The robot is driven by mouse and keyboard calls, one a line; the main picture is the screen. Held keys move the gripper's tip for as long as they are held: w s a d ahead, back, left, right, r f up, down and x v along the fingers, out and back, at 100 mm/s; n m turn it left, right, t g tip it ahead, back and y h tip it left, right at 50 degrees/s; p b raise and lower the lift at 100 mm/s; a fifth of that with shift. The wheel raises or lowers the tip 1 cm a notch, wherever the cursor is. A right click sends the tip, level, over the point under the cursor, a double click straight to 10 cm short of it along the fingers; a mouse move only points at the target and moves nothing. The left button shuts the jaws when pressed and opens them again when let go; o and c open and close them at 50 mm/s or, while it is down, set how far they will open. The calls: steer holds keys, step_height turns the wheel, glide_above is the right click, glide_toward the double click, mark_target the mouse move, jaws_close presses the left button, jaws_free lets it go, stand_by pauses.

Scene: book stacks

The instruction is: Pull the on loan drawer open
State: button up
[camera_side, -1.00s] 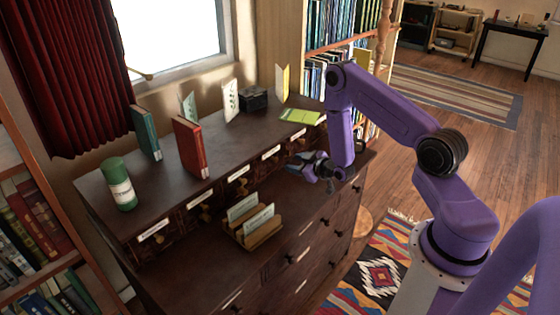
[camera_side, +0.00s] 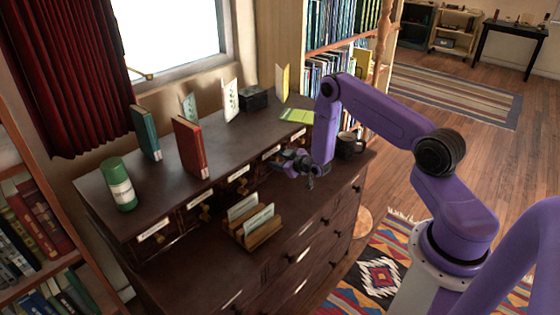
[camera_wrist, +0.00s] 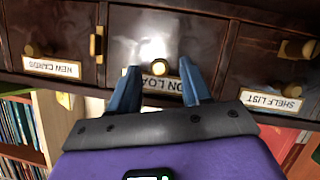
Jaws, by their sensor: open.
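The on loan drawer (camera_wrist: 145,40) is in the middle of the wrist view, which shows the drawer fronts upside down. It looks shut. Its round brass knob (camera_wrist: 158,67) lies between my two blue fingers and just beyond their tips. The label ON LOAN (camera_wrist: 158,84) is partly covered by the fingers. My gripper (camera_wrist: 162,80) is open and empty, pointing at this drawer front. In the side view my gripper (camera_side: 284,160) is at the row of small drawers and hides part of it. I cannot tell whether the fingers touch the knob.
The new cards drawer (camera_wrist: 50,40) and shelf list drawer (camera_wrist: 268,65) flank it. On the lower cabinet top are a wooden card holder (camera_side: 262,234) and a dark mug (camera_side: 349,145) close to my arm. Books and a green canister (camera_side: 119,184) stand on the upper ledge.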

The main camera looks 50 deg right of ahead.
jaws_close()
steer(key=s, duration=2)
steer(key=shift+s, duration=0.25)
jaws_free()
